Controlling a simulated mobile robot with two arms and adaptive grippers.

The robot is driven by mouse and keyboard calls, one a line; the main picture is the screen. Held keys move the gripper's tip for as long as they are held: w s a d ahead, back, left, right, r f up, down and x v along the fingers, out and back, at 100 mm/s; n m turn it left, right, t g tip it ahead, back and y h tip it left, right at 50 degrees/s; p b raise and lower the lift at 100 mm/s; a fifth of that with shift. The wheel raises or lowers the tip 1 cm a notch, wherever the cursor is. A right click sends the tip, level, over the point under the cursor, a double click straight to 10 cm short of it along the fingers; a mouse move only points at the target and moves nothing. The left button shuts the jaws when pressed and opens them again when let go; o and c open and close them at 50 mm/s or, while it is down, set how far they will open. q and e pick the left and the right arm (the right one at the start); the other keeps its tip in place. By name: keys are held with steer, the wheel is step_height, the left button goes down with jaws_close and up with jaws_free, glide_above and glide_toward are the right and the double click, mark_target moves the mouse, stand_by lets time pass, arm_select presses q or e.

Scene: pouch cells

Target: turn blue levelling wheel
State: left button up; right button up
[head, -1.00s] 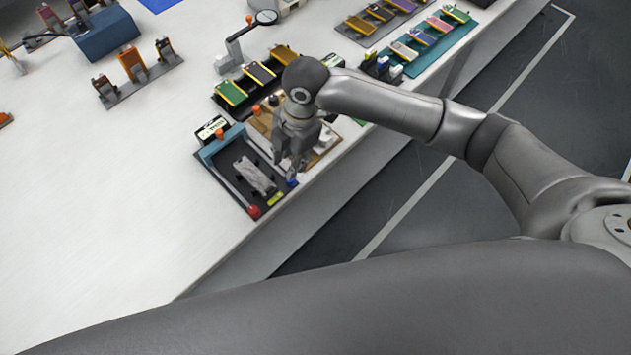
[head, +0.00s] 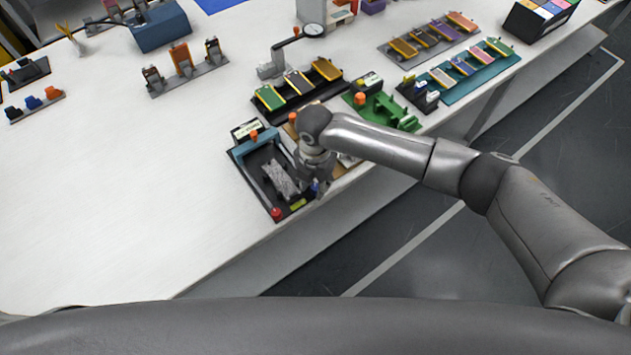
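The blue levelling wheel (head: 315,186) is a small blue spot at the right front corner of a dark fixture (head: 249,173). It is mostly hidden by my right gripper (head: 320,188). My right gripper points down over that corner with its fingertips right at the wheel. I cannot tell whether they touch it or how far apart they are. A red wheel (head: 276,213) sits at the fixture's front left corner, and an orange knob (head: 254,135) at its back. A grey textured plate (head: 281,180) lies in the fixture. My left gripper is not in view.
A green fixture (head: 398,116) stands right of my wrist. A black rack of pouch cells (head: 298,88) and a dial gauge on a stand (head: 312,30) are behind. The white table (head: 130,190) is clear at left, and its front edge runs close by the fixture.

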steer(key=shift+f, duration=0.5)
jaws_close()
steer(key=m+p, duration=0.2)
steer(key=m, duration=0.2)
steer(key=shift+r+p, duration=0.15)
steer(key=shift+p, duration=0.2)
steer(key=shift+m+p, duration=1.25)
steer(key=shift+m, duration=1.35)
